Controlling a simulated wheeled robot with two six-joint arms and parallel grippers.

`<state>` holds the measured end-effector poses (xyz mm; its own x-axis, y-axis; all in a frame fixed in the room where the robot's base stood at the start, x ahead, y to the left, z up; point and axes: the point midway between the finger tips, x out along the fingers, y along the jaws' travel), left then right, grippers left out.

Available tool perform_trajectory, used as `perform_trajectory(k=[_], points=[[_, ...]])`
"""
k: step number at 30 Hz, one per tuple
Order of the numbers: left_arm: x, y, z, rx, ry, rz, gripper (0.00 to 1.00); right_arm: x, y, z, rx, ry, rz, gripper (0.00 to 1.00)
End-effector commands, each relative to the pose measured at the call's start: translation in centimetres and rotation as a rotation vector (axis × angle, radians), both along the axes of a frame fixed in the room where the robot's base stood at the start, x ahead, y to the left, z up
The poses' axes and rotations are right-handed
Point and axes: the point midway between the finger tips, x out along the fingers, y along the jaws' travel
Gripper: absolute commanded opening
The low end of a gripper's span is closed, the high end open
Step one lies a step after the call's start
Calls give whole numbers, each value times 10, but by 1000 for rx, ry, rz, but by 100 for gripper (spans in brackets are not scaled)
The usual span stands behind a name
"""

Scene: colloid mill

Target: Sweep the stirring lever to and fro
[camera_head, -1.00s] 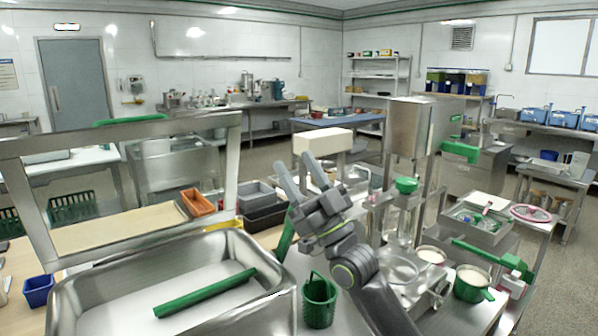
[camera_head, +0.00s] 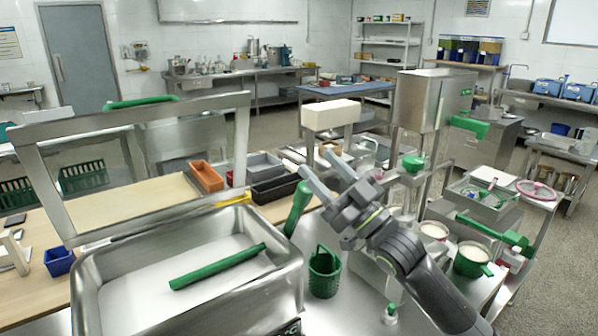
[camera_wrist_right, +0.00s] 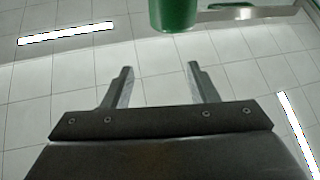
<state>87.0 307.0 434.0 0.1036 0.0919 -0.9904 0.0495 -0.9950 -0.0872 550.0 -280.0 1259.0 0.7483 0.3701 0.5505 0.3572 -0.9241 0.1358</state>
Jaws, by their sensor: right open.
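A green upright handle (camera_head: 297,207), which looks like the stirring lever, stands at the right rim of the steel tub (camera_head: 93,290). It leans slightly to the right, and its lower end is hidden behind the rim. My right gripper (camera_head: 313,161) is open and empty, up and right of the handle and seemingly apart from it. Its fingers point up and left. In the right wrist view the open jaws (camera_wrist_right: 160,68) have nothing between them, and a green cylinder (camera_wrist_right: 173,14) shows beyond them. My left gripper is not in view.
A green bar (camera_head: 215,267) lies in the tub. A steel frame (camera_head: 243,150) rises over the tub. A green basket (camera_head: 325,272) stands right of the tub, below my right arm. A steel hopper (camera_head: 425,100) and a green pot (camera_head: 470,262) stand to the right.

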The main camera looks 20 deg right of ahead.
Motion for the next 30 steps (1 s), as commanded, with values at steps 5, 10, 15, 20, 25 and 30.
perform_trajectory(k=[5, 10, 15, 20, 25, 30], points=[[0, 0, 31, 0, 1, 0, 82, -39, -17, -30, -117, 258, -33, 53], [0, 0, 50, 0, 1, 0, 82, -77, -27, -48, -155, 448, -72, 53], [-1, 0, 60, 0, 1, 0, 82, -103, -29, -54, -154, 547, -92, 53], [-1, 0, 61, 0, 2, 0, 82, -112, -29, -56, -144, 575, -96, 53], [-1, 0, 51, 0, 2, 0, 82, -106, -28, -58, -137, 572, -100, 53], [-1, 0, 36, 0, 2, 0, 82, -96, -25, -59, -134, 567, -101, 53]])
